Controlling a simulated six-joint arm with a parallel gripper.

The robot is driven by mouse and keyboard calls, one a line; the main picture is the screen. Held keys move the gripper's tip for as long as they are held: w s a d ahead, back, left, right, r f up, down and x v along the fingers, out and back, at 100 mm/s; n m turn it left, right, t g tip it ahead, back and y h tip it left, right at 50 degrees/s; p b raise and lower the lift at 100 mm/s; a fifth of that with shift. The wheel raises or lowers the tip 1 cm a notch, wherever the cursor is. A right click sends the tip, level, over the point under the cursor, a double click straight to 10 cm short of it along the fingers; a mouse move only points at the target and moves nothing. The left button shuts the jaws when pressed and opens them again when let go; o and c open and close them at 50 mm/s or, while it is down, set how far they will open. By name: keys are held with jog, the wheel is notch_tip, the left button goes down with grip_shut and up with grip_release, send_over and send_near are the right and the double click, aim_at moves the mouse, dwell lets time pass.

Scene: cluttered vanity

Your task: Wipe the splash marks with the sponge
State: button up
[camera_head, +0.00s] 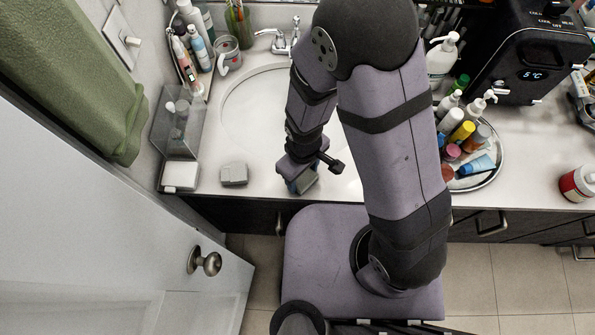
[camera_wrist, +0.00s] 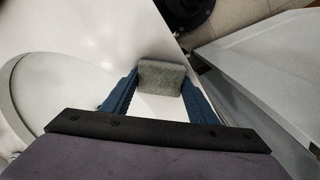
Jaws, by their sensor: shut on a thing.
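My gripper (camera_head: 302,181) is over the front strip of the white counter, between the sink and the front edge. In the wrist view its two blue fingers are shut on a grey, rough-textured sponge (camera_wrist: 161,77), which sits between the fingertips. The sponge is close to the counter (camera_wrist: 152,107); I cannot tell whether it touches. In the head view the sponge is mostly hidden by the gripper. I cannot make out any splash marks in either view; my arm hides part of the counter and sink.
A grey block (camera_head: 234,174) lies on the counter left of my gripper. The sink (camera_head: 245,110) and faucet (camera_head: 284,38) are behind. A clear box (camera_head: 180,123) stands at the left. A round tray (camera_head: 492,180) of bottles is at the right. A white door (camera_head: 110,210) stands at front left.

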jog(key=shift+d, duration=0.35)
jog(key=shift+d, duration=0.6)
notch_tip(320, 180, up, 9)
jog(key=p, duration=0.8)
jog(key=shift+w+p, duration=0.1)
jog(key=shift+p, duration=0.2)
notch_tip(320, 180, up, 8)
jog(key=p, duration=0.2)
dwell(0.7)
dwell(0.6)
